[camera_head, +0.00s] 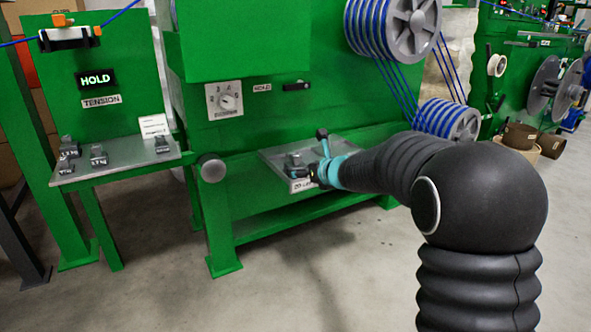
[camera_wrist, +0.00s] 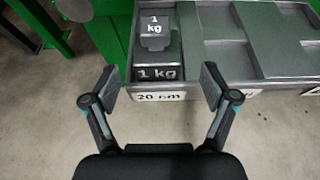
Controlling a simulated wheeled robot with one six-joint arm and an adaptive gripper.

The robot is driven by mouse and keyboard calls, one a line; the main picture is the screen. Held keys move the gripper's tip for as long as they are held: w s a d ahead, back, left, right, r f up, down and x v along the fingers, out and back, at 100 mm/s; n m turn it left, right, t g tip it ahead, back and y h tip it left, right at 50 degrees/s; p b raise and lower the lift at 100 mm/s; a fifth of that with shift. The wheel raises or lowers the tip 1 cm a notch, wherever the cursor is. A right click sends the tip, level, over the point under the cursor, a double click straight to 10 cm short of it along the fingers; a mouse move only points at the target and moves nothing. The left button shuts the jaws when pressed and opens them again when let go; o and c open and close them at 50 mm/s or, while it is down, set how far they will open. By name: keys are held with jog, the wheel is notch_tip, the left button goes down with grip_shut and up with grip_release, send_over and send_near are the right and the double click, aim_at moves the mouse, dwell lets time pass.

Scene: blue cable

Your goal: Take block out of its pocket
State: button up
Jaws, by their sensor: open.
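A dark grey block (camera_wrist: 157,52) marked "1 kg" sits in the leftmost pocket of a grey metal tray (camera_wrist: 232,83). In the wrist view it stands just ahead of my gripper (camera_wrist: 155,85), whose fingers are spread wide, one to each side and nearer the camera. Nothing is between the fingertips.
Other tray pockets (camera_wrist: 226,56) to the right look empty. A side shelf (camera_head: 110,168) at left holds several weights (camera_head: 98,155) and a white card (camera_head: 153,125). A round knob (camera_head: 212,168) sticks out left of the tray. Blue cable runs over reels (camera_head: 405,25) above. The floor in front is clear.

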aim_at(297, 165)
jog(key=w+a, duration=0.1)
jog(key=w, duration=0.1)
jog(key=w+a, duration=0.1)
jog(key=shift+w+a+f, duration=0.1)
jog(key=shift+a+f, duration=0.2)
jog(key=shift+w+a+f+p, duration=0.2)
jog(key=shift+w+a+p, duration=0.15)
jog(key=shift+w, duration=0.1)
jog(key=shift+c, duration=0.2)
grip_shut()
jog(key=shift+r, duration=0.15)
